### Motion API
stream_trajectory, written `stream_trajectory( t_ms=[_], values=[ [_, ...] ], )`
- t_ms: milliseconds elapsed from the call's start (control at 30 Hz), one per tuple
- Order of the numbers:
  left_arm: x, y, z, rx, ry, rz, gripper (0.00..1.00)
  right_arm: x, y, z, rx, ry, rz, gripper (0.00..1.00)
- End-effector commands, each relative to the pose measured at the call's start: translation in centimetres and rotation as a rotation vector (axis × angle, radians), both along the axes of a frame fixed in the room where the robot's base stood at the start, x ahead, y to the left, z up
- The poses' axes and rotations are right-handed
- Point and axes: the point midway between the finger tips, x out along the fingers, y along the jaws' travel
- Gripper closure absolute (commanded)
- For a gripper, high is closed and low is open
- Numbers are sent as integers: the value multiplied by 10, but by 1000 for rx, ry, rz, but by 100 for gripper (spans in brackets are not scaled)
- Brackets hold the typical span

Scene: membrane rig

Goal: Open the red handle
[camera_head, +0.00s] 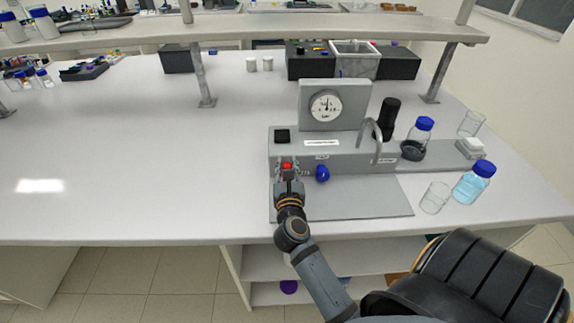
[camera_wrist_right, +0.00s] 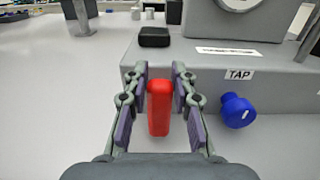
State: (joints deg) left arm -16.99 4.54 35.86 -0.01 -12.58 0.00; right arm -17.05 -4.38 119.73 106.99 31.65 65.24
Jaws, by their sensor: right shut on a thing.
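The red handle (camera_head: 286,165) is on the front of the grey membrane rig (camera_head: 345,158), left of a blue knob (camera_head: 322,173). In the right wrist view the red handle (camera_wrist_right: 159,108) is a rounded bar between the two fingers, and the blue knob (camera_wrist_right: 237,110) is right of it under a "TAP" label. My right gripper (camera_head: 287,178) is at the handle, shut on it, with a finger on each side; it also fills the right wrist view (camera_wrist_right: 160,76). The handle's mount is partly hidden. My left gripper is not in view.
A pressure gauge (camera_head: 326,106) stands above the rig, with a curved metal spout (camera_head: 373,132) at its right. Blue-capped bottles (camera_head: 473,184) and a glass beaker (camera_head: 435,198) stand at the right. The table left of the rig is largely clear.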

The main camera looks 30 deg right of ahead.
Motion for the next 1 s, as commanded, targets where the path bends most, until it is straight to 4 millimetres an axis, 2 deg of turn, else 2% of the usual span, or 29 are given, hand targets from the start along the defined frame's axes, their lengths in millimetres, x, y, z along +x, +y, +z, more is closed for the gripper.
stream_trajectory(
  t_ms=[367,1000],
  values=[
    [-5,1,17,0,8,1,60,4,6,3,-132,83,0,100],
    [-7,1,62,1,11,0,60,15,24,-8,-642,394,1,100]
  ],
)
